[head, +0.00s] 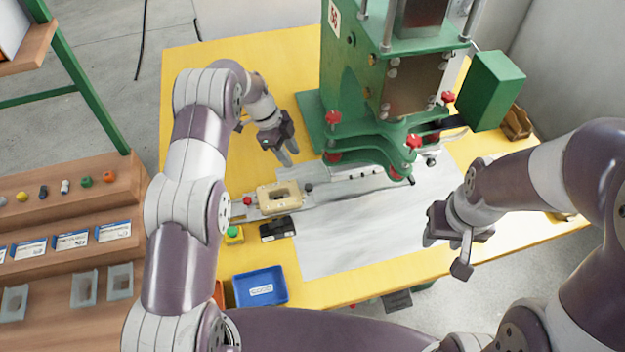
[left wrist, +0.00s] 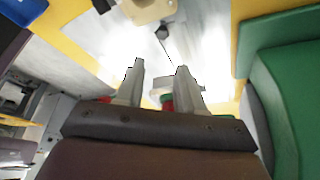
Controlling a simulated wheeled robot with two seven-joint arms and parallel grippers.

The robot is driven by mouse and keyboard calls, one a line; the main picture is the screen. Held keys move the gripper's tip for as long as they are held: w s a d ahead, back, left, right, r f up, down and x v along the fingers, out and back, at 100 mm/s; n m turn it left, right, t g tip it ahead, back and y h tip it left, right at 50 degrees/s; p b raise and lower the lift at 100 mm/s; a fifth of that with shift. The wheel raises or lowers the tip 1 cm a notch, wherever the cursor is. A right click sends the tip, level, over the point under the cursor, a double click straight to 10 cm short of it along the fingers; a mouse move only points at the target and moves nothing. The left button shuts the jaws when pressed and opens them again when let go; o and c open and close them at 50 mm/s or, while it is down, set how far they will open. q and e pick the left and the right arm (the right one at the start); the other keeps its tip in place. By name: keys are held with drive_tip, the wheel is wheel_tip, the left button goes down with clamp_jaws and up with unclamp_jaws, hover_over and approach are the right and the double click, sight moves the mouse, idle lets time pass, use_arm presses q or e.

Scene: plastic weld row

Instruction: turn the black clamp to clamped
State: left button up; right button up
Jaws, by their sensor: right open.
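The black clamp (head: 308,187) shows as a small dark knob at the right end of the cream part (head: 268,198) on the metal slide. In the left wrist view, a dark knob that looks like this clamp (left wrist: 162,32) sits beyond my fingertips, next to the cream part (left wrist: 148,10). Its turned position is too small to tell. My left gripper (head: 287,158) is open and empty, behind the clamp and apart from it. Its two fingers are spread in the left wrist view (left wrist: 158,68). My right gripper (head: 447,254) is open and empty over the table's right front.
The green press (head: 355,110) with red knobs stands just right of my left gripper. A red knob (head: 247,201) sits at the slide's left end. A black box (head: 277,229), a green button box (head: 233,234) and a blue bin (head: 260,289) lie in front. The grey sheet's middle is clear.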

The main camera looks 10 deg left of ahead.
use_arm(q)
drive_tip(key=b, duration=0.5)
approach(308, 186)
drive_tip(key=shift+w+f, duration=0.15)
drive_tip(key=shift+f, duration=0.4)
drive_tip(key=x, duration=0.2)
drive_tip(key=p+x, duration=0.1)
drive_tip(key=x, duration=0.2)
drive_tip(key=shift+d+p, duration=0.3)
drive_tip(key=shift+d, duration=0.15)
drive_tip(key=shift+x, duration=0.8)
drive_tip(key=shift+a, duration=0.15)
clamp_jaws()
use_arm(e)
drive_tip(key=f, duration=0.5)
drive_tip(key=shift+w, duration=0.3)
